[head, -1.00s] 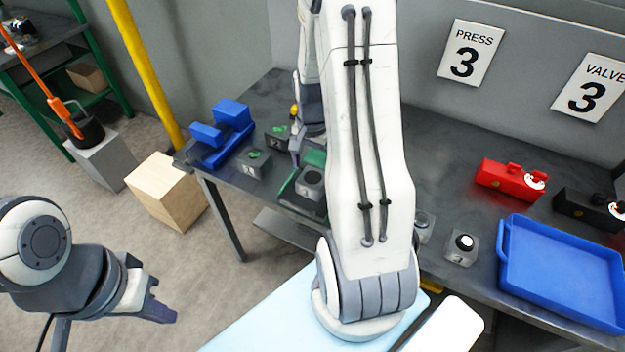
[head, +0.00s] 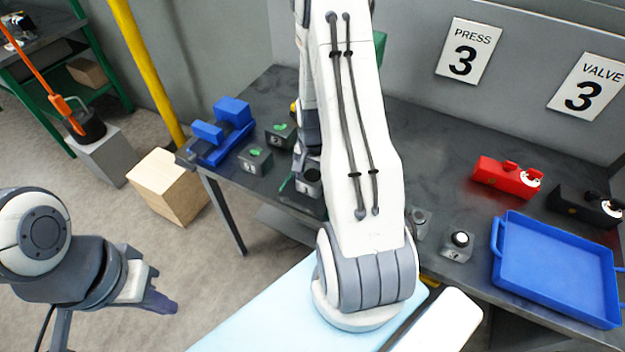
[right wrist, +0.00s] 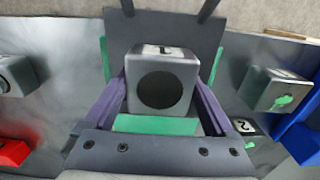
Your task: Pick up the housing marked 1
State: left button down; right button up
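A grey block-shaped housing (right wrist: 163,82) with a dark round opening and a label that looks like a 1 is central in the right wrist view. My right gripper (right wrist: 162,95) has its purple fingers on either side of it; I cannot tell whether they touch it. Green strips (right wrist: 155,125) lie beside it. In the head view the housing (head: 309,182) is partly hidden by my right arm, and the right gripper is mostly hidden too. My left gripper (head: 162,302) hangs over the floor at the left, away from the table; its finger gap is unclear.
A grey block with a knob (head: 458,244), a blue tray (head: 555,262), a red device (head: 505,176) and a black device (head: 585,207) are at the right.

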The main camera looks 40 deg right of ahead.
grip_shut()
jog(key=shift+r, duration=0.15)
